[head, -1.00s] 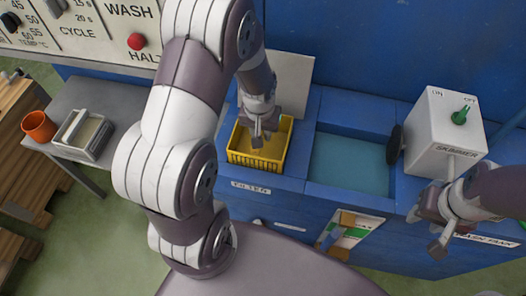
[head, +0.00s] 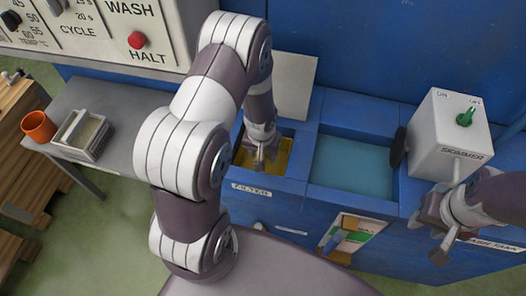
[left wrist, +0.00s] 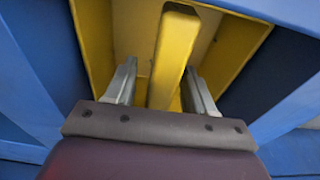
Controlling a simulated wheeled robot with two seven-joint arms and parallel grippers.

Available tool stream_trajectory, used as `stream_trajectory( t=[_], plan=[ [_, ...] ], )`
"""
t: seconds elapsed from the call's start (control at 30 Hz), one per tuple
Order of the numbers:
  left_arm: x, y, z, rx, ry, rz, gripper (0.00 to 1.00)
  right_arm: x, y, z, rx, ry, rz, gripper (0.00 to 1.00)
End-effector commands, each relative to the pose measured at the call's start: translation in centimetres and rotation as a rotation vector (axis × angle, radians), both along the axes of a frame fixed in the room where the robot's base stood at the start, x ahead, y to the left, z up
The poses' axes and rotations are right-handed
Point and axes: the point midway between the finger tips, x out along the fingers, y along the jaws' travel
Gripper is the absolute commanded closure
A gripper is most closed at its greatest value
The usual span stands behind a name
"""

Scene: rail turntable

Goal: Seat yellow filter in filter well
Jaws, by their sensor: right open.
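The yellow filter (head: 283,160) is down inside the filter well (head: 246,177), at the left of the blue tank unit, below its rim. My forearm and gripper hide part of it, and I cannot tell if it rests on the bottom. My left gripper (head: 262,155) points down into the filter. In the left wrist view, its fingers (left wrist: 160,80) stand on either side of the filter's yellow bar (left wrist: 170,60), with a gap showing at the left finger, so they look open around it. My right gripper (head: 436,232) is open and empty at the front right, before the skimmer.
A blue-water basin (head: 352,170) lies right of the well. The white skimmer box (head: 450,130) with a green knob stands further right. A grey side table (head: 120,110) at left carries a grey tray (head: 84,135) and an orange cup (head: 38,127). A pale panel (head: 296,88) stands behind the well.

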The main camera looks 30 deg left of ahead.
Motion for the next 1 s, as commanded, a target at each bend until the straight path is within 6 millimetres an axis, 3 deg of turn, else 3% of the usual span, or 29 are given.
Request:
stream_trajectory(
  t=[0.23, 0.33, 0.7, 0.87, 1.0],
  plan=[
    [0.0, 0.0, 0.1, 0.0, 0.0, 0.0, 0.47, 0.0, 0.0, 0.1, 0.0, 0.0, 0.0, 0.57],
    [0.0, 0.0, 1.1, 0.001, -0.002, -0.001, 0.47, 0.0, 0.0, 0.5, 0.0, 0.0, 0.0, 0.57],
    [-1.0, -0.3, 10.1, 0.0, -0.005, 0.0, 0.47, 0.0, 0.0, 1.6, 0.0, 0.0, 0.0, 0.57],
    [-1.4, -0.4, 12.2, 0.0, -0.001, -0.003, 0.47, 0.0, 0.0, 1.7, 0.0, 0.0, 0.0, 0.57],
    [-3.3, -2.3, 15.4, 0.0, -0.002, -0.085, 0.47, 0.0, 0.0, 1.7, 0.0, 0.0, 0.0, 0.57]
  ],
)
